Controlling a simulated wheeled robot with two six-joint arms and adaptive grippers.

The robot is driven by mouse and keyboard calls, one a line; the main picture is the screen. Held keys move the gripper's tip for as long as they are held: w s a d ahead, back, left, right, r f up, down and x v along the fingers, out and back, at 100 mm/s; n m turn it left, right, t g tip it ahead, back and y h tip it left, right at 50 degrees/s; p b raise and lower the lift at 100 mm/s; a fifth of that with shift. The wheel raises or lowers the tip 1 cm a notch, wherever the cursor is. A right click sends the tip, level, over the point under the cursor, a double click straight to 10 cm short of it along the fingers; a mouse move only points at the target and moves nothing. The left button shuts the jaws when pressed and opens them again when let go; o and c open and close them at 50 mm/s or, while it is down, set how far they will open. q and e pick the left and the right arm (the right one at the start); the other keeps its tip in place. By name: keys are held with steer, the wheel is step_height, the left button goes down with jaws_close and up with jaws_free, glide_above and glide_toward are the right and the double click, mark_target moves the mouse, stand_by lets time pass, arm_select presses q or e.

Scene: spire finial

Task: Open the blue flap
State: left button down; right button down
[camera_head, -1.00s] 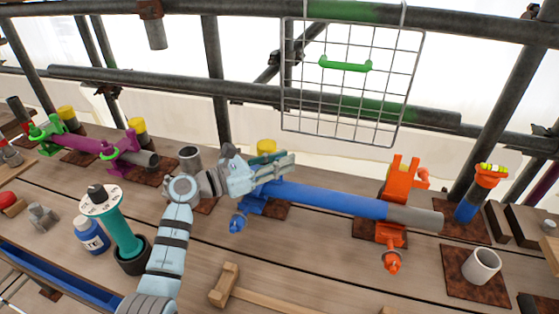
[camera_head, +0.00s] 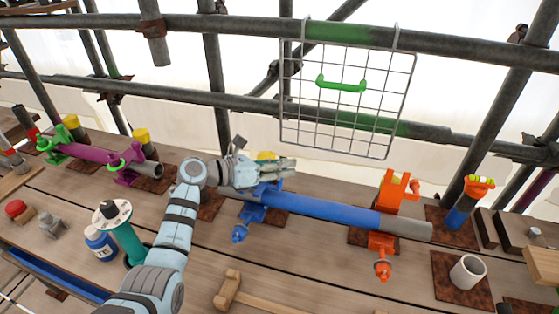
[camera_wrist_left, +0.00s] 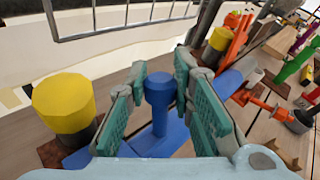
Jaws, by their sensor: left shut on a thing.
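My left gripper (camera_head: 284,168) reaches in from the left, over the blue clamp (camera_head: 262,203) at the left end of the blue pipe (camera_head: 325,209). In the left wrist view its teal-padded fingers are shut on an upright blue part with a rounded head (camera_wrist_left: 160,88), which seems to belong to the blue flap. The part stands up from the blue clamp body (camera_wrist_left: 160,142). A blue bolt (camera_head: 239,233) hangs at the clamp's front. The fingers hide much of the flap in the head view. My right gripper is out of view.
A yellow-capped post (camera_wrist_left: 65,105) stands close beside the left finger. An orange clamp (camera_head: 392,190) holds the pipe's right end.

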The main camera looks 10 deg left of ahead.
arm_select(q)
steer(key=shift+w+d+n+g+y, duration=0.2)
steer(key=shift+w+n+g+y, duration=0.4)
steer(key=shift+w+n+g, duration=0.3)
steer(key=shift+w, duration=0.1)
steer(key=c, duration=1.4)
jaws_free()
steer(key=shift+o, duration=0.2)
steer(key=v, duration=1.1)
steer(key=shift+a+r, duration=0.2)
steer(key=shift+a, duration=0.15)
steer(key=shift+a, duration=0.1)
